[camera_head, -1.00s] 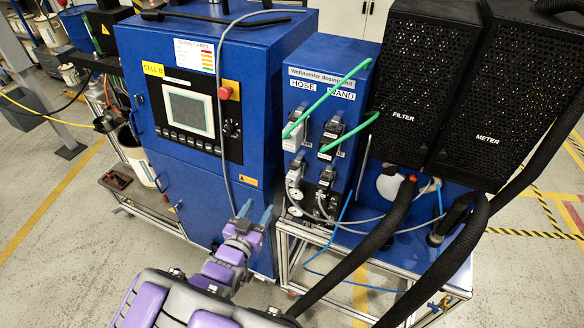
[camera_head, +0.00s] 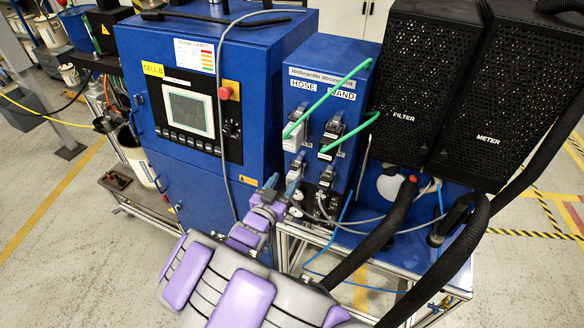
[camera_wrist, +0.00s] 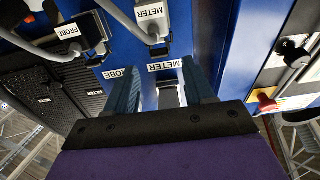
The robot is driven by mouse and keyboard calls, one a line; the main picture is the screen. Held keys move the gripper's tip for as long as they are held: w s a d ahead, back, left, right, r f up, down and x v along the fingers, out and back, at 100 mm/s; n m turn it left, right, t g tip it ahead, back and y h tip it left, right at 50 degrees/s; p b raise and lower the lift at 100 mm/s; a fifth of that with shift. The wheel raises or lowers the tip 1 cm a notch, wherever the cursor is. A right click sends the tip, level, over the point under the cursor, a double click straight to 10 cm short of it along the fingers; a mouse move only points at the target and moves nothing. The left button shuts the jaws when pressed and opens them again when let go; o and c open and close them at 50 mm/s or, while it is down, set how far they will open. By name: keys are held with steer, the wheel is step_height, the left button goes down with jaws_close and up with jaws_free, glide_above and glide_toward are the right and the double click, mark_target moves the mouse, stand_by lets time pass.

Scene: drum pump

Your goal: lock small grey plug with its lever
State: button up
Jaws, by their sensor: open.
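My gripper (camera_head: 281,184) is open in front of the blue dosing unit, near its lower left connectors. In the wrist view my gripper (camera_wrist: 170,85) has its two blue fingers on either side of a small grey plug or connector (camera_wrist: 168,98), with nothing visibly clamped. Contact cannot be told, and its lower part is hidden behind the gripper body. A METER panel label (camera_wrist: 180,66) is beside it. Grey plugs marked METER (camera_wrist: 152,14) and PROBE (camera_wrist: 70,32) show at the top, with grey cables. The lever's position cannot be made out.
Green hoses (camera_head: 340,88) arch from the upper connectors, marked HOSE and WAND. A blue cabinet with a screen (camera_head: 188,112) and red button (camera_head: 225,93) stands left. Black filter and meter boxes (camera_head: 405,100) and thick black hoses (camera_head: 385,235) are at the right. A grey cable hangs near my gripper.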

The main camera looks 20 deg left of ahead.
mark_target(293, 167)
steer(key=w, duration=0.7)
steer(key=shift+w+d, duration=0.15)
steer(key=shift+d, duration=0.1)
steer(key=shift+c, duration=0.3)
steer(key=c, duration=0.9)
